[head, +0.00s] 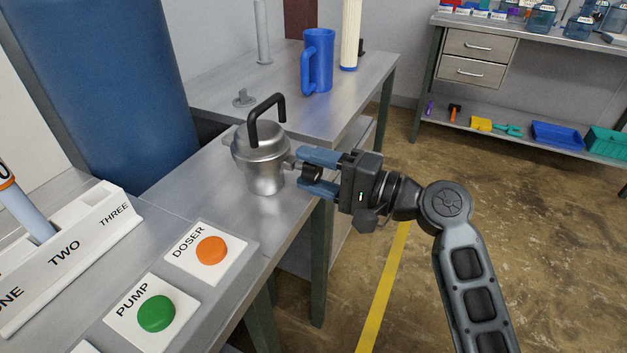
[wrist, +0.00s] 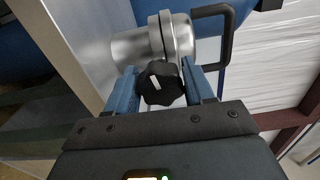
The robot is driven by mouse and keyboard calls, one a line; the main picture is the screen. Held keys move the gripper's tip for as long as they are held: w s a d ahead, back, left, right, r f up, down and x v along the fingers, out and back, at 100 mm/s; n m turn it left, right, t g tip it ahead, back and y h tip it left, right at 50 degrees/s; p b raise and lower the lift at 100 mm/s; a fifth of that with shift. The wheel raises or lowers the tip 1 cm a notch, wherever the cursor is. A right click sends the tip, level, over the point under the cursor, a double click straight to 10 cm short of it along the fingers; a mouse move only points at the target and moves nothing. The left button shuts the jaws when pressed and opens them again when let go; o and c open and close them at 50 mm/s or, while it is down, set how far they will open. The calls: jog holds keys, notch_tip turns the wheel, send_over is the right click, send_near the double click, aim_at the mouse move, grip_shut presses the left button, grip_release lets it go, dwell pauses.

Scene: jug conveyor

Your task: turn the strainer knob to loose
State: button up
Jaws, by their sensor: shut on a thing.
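The strainer is a metal pot (head: 264,165) with a black loop handle on top, standing upright on the metal bench; it also shows in the wrist view (wrist: 142,47). Its black knob (wrist: 160,83) sticks out of the right side in the head view, with a white mark on its face. My gripper (head: 313,172) has its blue fingers on either side of the knob and is shut on it. In the wrist view, the fingers (wrist: 161,86) flank the knob. The knob is mostly hidden by the fingers in the head view.
A blue jug (head: 318,62) and a white ribbed cylinder (head: 351,35) stand on the bench behind. An orange DOSER button (head: 212,250) and a green PUMP button (head: 156,314) are in front. The floor on the right is open up to a shelf bench (head: 530,45).

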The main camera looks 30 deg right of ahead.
jog(key=shift+f+n+b, duration=0.2)
jog(key=shift+n+b, duration=1.25)
jog(key=shift+n, duration=0.55)
jog(key=o, duration=1)
jog(key=shift+r, duration=0.1)
jog(key=v, duration=0.7)
jog(key=shift+s+d, duration=0.2)
jog(key=shift+s, duration=0.15)
